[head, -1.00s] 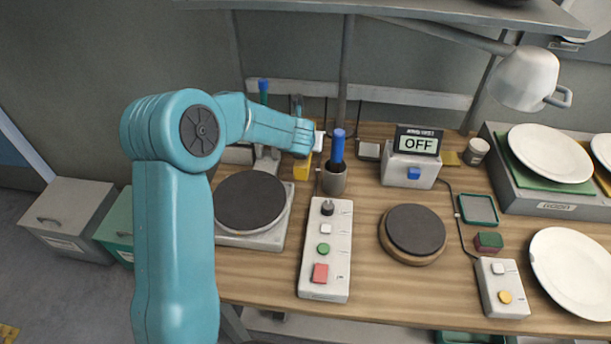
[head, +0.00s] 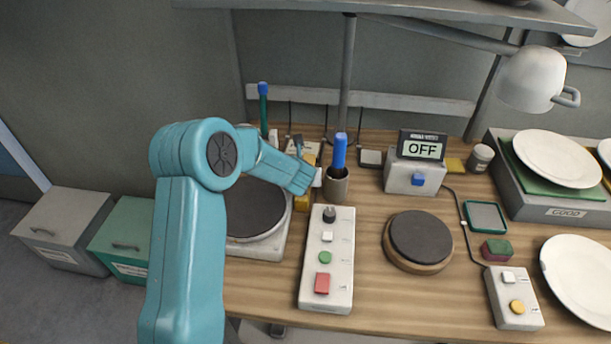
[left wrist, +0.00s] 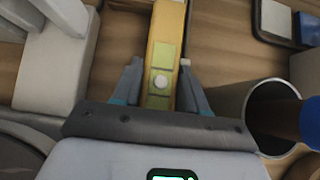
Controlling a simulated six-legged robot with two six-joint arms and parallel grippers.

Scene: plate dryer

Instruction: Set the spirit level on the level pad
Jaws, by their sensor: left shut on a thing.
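The spirit level (left wrist: 166,40) is a yellow bar with pale green windows and a round white spot. In the left wrist view it lies between the fingers of my left gripper (left wrist: 160,80), which is shut on it. In the head view my left gripper (head: 310,186) is just left of the pen cup, and a bit of the yellow level (head: 301,203) shows below it. A small grey square pad (head: 371,158) lies at the back, right of the post; I cannot tell whether it is the level pad. My right gripper is not in view.
A button panel (head: 326,260) lies in front. The OFF display box (head: 411,178) stands right. Bare wood surrounds the round turntable (head: 420,238).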

